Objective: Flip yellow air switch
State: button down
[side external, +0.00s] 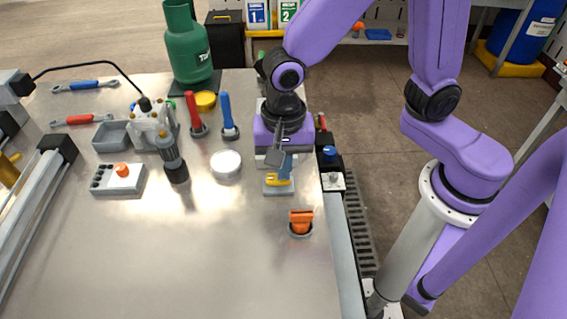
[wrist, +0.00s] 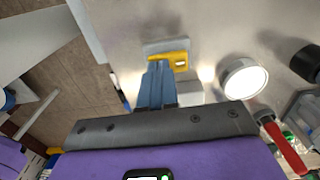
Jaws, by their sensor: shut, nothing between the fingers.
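The yellow air switch (side external: 277,180) sits on a small grey base near the right edge of the metal table. It also shows in the wrist view (wrist: 178,59), just beyond my fingertips. My gripper (side external: 284,174) is shut and empty, with its blue fingers right at the switch in the side view. In the wrist view my gripper (wrist: 157,68) reaches the left part of the yellow piece. I cannot tell whether the fingers touch it. My fingers hide part of the switch and its base.
An orange knob (side external: 301,219) stands nearer the front. A white round cap (side external: 226,164) is to the left. Red (side external: 193,112) and blue (side external: 228,112) handles stand behind it. A box with a blue button (side external: 330,167) is at the table's right edge. The front middle of the table is clear.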

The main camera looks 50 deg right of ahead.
jog(key=shift+f, duration=0.1)
jog(key=shift+s+d+f+t+y, duration=0.15)
jog(key=shift+d+f+t+y, duration=0.1)
jog(key=shift+f+t+y, duration=0.15)
jog(key=shift+a, duration=0.1)
jog(key=shift+w+a+r, duration=0.35)
jog(key=shift+w+a, duration=0.15)
jog(key=shift+w, duration=0.2)
notch_tip(320, 180, up, 14)
jog(key=s+d, duration=0.1)
jog(key=s, duration=0.1)
jog(key=shift+d, duration=0.25)
dwell(0.4)
